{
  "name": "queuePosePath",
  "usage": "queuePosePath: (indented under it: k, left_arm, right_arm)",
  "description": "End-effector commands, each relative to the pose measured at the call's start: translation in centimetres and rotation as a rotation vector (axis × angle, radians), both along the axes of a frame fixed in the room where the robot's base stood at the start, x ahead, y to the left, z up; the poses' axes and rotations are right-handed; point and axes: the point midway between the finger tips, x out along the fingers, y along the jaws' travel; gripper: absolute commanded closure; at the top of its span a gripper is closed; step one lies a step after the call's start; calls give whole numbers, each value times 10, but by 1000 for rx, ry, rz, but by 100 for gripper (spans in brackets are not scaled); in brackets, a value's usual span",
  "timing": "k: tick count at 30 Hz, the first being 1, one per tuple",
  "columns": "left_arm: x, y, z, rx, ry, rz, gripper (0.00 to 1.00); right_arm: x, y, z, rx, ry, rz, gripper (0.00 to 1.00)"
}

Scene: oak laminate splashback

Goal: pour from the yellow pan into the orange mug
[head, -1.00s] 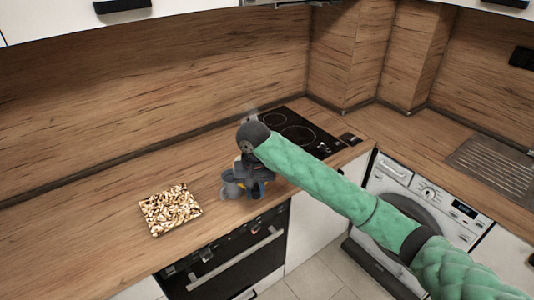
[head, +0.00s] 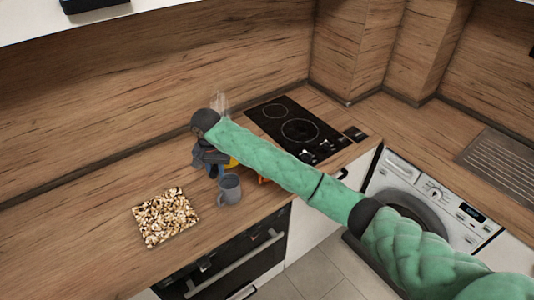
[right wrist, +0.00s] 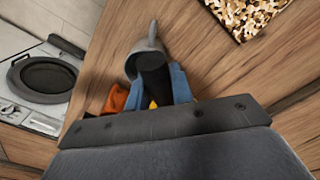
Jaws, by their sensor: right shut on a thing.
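My right gripper (head: 212,168) is over the counter behind the grey mug. In the right wrist view its blue fingers (right wrist: 156,88) are shut on a dark handle, which appears to be the yellow pan's. Only bits of the yellow pan (head: 232,162) show beside the gripper, and a small patch (right wrist: 153,104) shows in the right wrist view. My forearm and gripper hide the rest, so its tilt and contents cannot be told. The orange mug (head: 262,181) shows as a sliver below my forearm. It also shows left of the fingers in the right wrist view (right wrist: 116,98).
A grey mug (head: 229,190) stands near the counter's front edge, close to the gripper. A patterned square board (head: 166,218) lies to its left. A clear glass thing (head: 220,103) stands behind my arm. The black hob (head: 300,130) is to the right. The counter's left is free.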

Motion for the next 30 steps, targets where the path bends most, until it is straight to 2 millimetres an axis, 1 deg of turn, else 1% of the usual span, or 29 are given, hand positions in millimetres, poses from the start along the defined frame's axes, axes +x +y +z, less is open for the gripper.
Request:
queuePosePath:
  k: [1,6,11,19,22,30]
  left_arm:
    - [1,0,0,0,-1,0,48]
    - [2,0,0,0,-1,0,48]
    - [2,0,0,0,-1,0,48]
    - [2,0,0,0,-1,0,48]
    - [2,0,3,0,-1,0,48]
    - [2,-1,1,0,-1,0,48]
  right_arm:
    - [0,-1,-7,-2,1,-1,100]
    - [0,-2,-24,-1,0,0,100]
    - [-1,-2,-33,-2,0,1,100]
    - [-1,-2,-35,-1,-1,1,100]
    - [-1,-3,-31,4,-8,1,100]
    - [-1,-13,-29,80,-19,1,100]
